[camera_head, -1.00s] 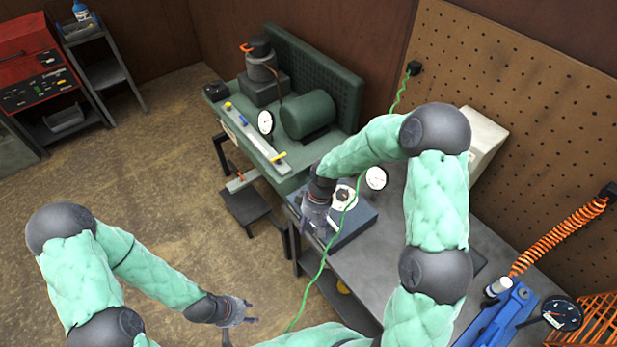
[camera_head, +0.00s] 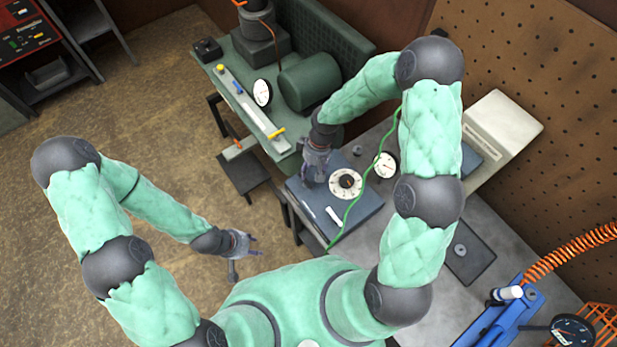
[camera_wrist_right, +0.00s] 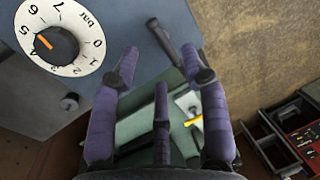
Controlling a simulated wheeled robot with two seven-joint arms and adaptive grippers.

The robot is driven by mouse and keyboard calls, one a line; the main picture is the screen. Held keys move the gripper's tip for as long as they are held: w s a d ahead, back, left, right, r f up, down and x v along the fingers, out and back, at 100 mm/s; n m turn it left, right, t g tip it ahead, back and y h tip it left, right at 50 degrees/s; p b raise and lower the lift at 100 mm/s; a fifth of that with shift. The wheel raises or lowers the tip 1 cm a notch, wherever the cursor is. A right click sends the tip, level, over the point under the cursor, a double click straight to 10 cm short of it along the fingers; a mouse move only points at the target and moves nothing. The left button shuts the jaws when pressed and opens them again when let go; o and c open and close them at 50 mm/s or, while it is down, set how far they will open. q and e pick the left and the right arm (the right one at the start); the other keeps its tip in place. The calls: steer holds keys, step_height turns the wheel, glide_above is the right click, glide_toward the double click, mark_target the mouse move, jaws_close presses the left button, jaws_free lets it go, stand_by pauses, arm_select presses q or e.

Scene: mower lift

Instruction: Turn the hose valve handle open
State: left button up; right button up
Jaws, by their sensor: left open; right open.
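My right gripper (camera_head: 312,178) is open and empty above the left part of a blue-grey box (camera_head: 358,214); its fingers also show in the wrist view (camera_wrist_right: 160,62). A dark lever (camera_wrist_right: 160,38) lies at the box's edge, beyond the open fingers and apart from them as far as I can tell. A white dial (camera_head: 346,184) with a black knob and orange mark sits on the box, left of the fingers in the wrist view (camera_wrist_right: 60,38). A short white bar (camera_head: 333,214) is on the box too. I cannot tell which part is the valve handle. My left gripper (camera_head: 238,243) is open over the floor.
A green hose (camera_head: 362,195) crosses the box. A round gauge (camera_head: 385,165) stands behind it. A green bench (camera_head: 237,82) with a motor and a yellow-handled rail (camera_head: 276,132) is at the left. A blue jack (camera_head: 500,325) and orange coiled hose (camera_head: 570,246) are at the right.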

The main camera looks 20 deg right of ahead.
mark_target(305, 182)
steer(key=f, duration=0.4)
steer(key=a+f, duration=0.1)
steer(key=f, duration=0.1)
steer(key=shift+f, duration=0.25)
steer(key=shift+s, duration=0.1)
jaws_close()
